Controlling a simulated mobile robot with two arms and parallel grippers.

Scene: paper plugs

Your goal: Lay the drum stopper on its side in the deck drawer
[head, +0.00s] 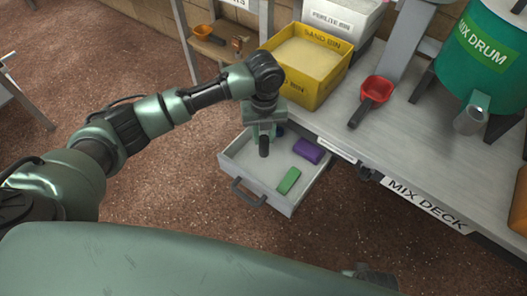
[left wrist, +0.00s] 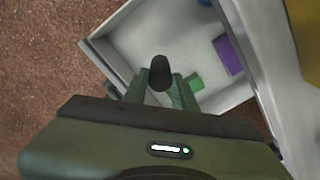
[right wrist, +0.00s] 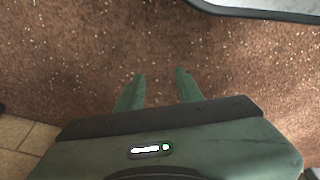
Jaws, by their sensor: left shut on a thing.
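My left gripper (head: 264,134) is shut on a dark, roughly cylindrical stopper (head: 263,148), which hangs below it over the open deck drawer (head: 245,164). In the head view the stopper looks about upright. In the left wrist view the dark stopper (left wrist: 160,70) sits between the fingertips, with the drawer (left wrist: 125,47) beyond. I cannot tell its exact height above the drawer floor. My right gripper (right wrist: 161,76) is open and empty above the floor.
The mix deck (head: 400,144) stands right of the drawer, carrying a yellow sand bin (head: 325,83), a red scoop (head: 376,91) and the green mix drum (head: 478,60) with its spout (head: 471,118). The drawer's left and front floor is bare.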

